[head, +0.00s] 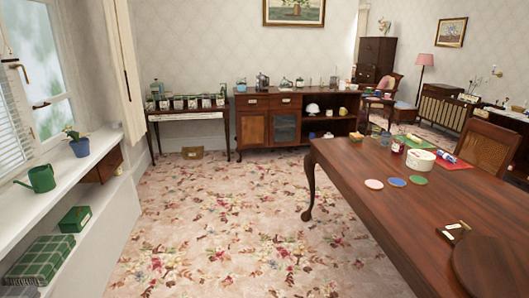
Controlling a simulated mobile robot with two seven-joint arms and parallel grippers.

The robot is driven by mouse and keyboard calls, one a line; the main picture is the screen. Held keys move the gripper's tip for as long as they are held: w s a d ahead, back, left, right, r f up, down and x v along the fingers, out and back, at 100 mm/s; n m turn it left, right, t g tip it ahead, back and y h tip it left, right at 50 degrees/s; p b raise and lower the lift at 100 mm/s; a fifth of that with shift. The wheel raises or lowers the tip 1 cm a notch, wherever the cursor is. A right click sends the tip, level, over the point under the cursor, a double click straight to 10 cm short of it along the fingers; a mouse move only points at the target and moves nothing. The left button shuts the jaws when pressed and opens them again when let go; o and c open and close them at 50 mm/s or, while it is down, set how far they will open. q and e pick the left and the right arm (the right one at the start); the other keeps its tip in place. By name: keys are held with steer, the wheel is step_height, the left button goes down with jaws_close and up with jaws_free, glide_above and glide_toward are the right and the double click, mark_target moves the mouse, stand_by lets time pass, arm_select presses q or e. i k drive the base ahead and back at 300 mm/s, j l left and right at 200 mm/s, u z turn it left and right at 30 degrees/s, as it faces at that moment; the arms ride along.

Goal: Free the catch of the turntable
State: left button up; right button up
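A round dark wooden disc (494,268), which looks like the turntable, is on the dark table at the lower right. The picture's edge cuts off part of it. A small pale and brass-coloured piece (453,231) lies on the table just beyond the disc. It may be the catch, but it is too small to tell its form or whether it is engaged. Neither of my grippers shows in the head view.
The long wooden table (380,185) fills the right side. Flowered carpet (230,225) lies open to the left.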

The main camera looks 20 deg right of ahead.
mark_target(465, 226)
steer(key=i+z, duration=0.4)
steer(key=i, duration=0.15)
steer(key=i+z, duration=0.45)
steer(key=i, duration=0.1)
